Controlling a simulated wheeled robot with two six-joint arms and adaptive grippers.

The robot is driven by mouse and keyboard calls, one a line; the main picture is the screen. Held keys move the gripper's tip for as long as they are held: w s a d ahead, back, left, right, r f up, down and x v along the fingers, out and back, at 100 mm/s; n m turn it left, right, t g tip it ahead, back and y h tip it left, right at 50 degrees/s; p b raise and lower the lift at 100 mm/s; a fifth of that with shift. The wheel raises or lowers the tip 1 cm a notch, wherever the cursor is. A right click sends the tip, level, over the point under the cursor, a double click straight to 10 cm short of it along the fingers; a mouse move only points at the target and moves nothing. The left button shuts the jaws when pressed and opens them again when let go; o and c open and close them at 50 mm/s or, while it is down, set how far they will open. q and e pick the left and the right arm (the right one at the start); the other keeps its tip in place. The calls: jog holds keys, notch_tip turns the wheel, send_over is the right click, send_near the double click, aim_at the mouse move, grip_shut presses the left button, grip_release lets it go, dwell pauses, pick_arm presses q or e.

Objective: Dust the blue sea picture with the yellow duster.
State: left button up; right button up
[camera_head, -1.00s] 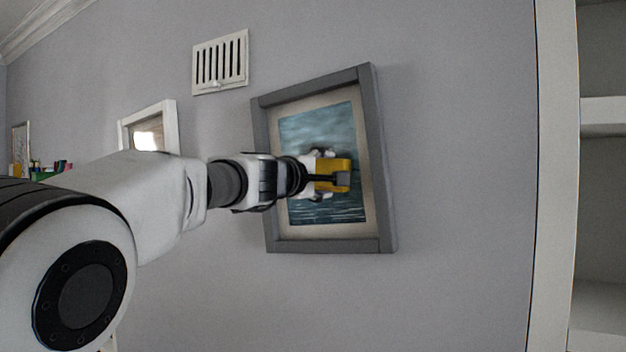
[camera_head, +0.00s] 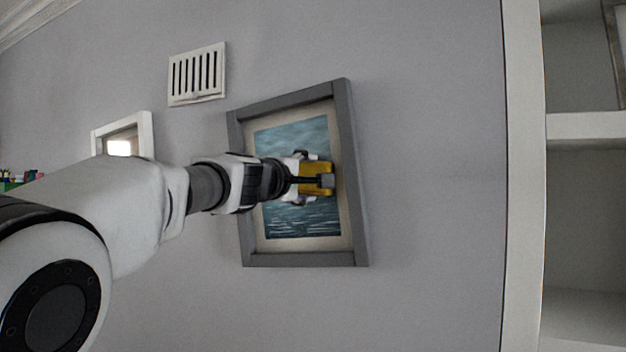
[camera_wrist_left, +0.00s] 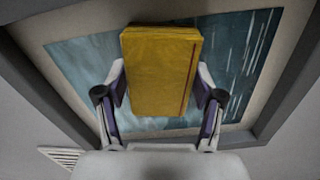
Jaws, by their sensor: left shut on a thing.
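The blue sea picture (camera_head: 290,222) hangs on the grey wall in a grey frame, tilted in the head view. My left gripper (camera_head: 307,179) is in front of its right-hand part and is shut on the yellow duster (camera_head: 316,170). In the left wrist view the yellow duster (camera_wrist_left: 160,72) sits between the two fingers, with the sea picture (camera_wrist_left: 85,55) behind it. The duster and my wrist hide the middle of the picture. I cannot tell whether the duster touches the picture's surface. My right gripper is not in view.
A white vent (camera_head: 197,74) is on the wall above and left of the picture. A smaller white-framed picture (camera_head: 123,135) hangs farther left. White shelving (camera_head: 583,128) stands at the right. The wall between the picture and the shelving is bare.

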pick_arm(q)
jog(key=w+a+p, duration=0.1)
jog(key=w+a, duration=0.2)
jog(key=a, duration=0.5)
jog(key=shift+s+d+r+b, duration=0.25)
jog(key=shift+s+d, duration=0.35)
jog(key=shift+d, duration=0.95)
jog(key=shift+s+d+r+b, duration=0.1)
jog(key=shift+s+d+r, duration=0.35)
jog(key=shift+d, duration=1.1)
jog(key=shift+s+d+r+b, duration=0.2)
jog(key=shift+s+d, duration=0.5)
jog(key=shift+d, duration=0.85)
